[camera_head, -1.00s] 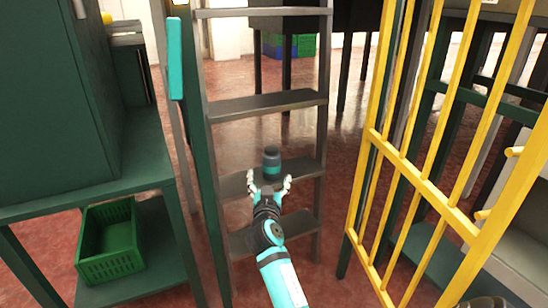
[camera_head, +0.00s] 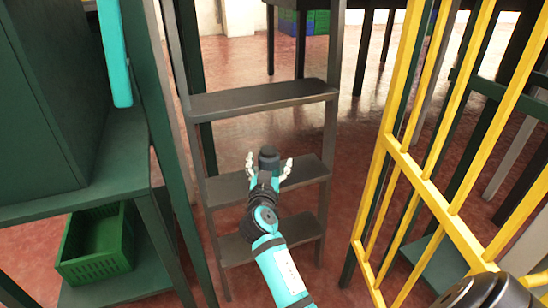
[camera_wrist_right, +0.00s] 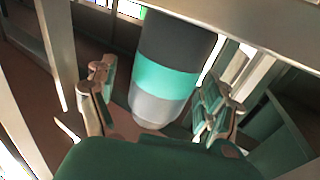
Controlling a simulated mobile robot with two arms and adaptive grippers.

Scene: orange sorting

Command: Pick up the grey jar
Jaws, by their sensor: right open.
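The grey jar (camera_head: 268,156) stands upright on a grey shelf step (camera_head: 225,188) of the ladder-like rack. In the right wrist view the jar (camera_wrist_right: 170,75) shows a dark upper part, a teal band and a light grey lower part. My right gripper (camera_head: 269,165) is open, with its fingers on both sides of the jar. In the right wrist view my right gripper (camera_wrist_right: 160,105) has a finger at each side of the jar, with visible gaps. In the head view the gripper hides the lower part of the jar. My left gripper is not in view.
A yellow barred gate (camera_head: 430,180) stands at the right. A green table (camera_head: 110,170) with a green crate (camera_head: 97,262) below it is at the left. Another rack step (camera_head: 262,97) lies above and behind the jar.

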